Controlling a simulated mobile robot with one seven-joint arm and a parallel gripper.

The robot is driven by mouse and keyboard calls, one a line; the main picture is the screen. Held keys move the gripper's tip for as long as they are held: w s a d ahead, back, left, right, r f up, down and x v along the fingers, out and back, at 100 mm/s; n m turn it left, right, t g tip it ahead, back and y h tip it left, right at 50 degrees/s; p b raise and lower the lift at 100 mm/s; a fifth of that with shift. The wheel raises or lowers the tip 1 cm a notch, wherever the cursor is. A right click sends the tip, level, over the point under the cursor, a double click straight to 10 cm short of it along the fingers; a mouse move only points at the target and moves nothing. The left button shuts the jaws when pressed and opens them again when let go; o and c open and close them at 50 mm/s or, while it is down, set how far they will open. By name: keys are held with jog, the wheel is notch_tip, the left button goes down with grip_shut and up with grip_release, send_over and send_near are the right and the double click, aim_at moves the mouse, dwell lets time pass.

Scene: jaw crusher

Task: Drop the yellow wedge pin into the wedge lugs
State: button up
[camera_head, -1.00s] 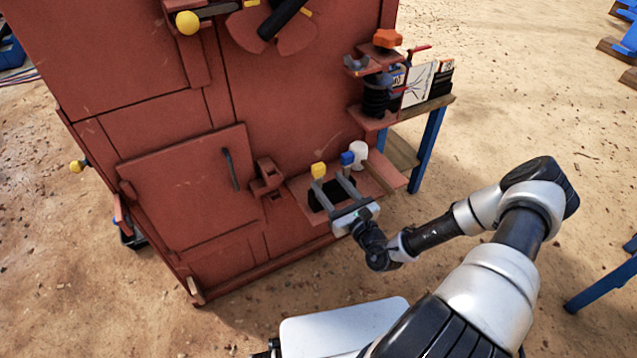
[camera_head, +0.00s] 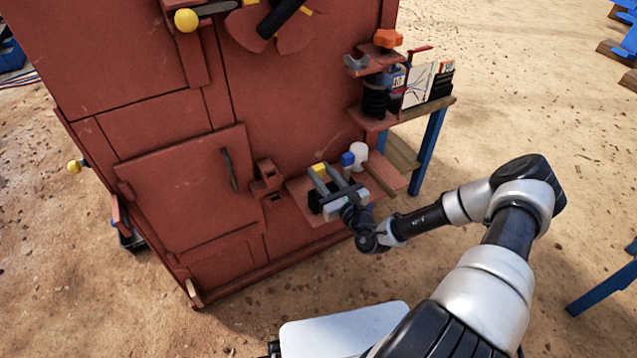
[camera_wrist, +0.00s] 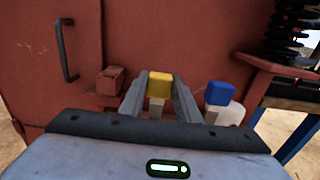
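The yellow wedge pin (camera_head: 319,169) stands on the small red shelf at the machine's front. It has a yellow block head and a paler shaft below, seen in the wrist view (camera_wrist: 159,84). My gripper (camera_head: 322,168) reaches in from the front right, one grey finger on each side of the yellow head. In the wrist view the head fills the gap between the fingertips (camera_wrist: 160,88), and the fingers look closed on it. A red block-like bracket (camera_head: 267,175) on the machine wall, left of the shelf, may be the wedge lugs. My gripper partly hides the pin's lower end.
A blue-headed pin (camera_head: 347,159) and a white-headed mallet (camera_head: 358,150) are close to the right of my fingers. The red shelf (camera_head: 318,233) has a dark opening. A red door with a handle (camera_head: 229,168) is at the left. A side table (camera_head: 433,110) stands behind.

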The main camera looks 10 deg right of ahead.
grip_shut()
jog(key=shift+r+p, duration=3.05)
jog(key=shift+r, duration=3.4)
jog(key=p+v, duration=0.4)
jog(key=v, duration=0.8)
jog(key=shift+r+p, duration=0.3)
jog(key=shift+r, duration=0.15)
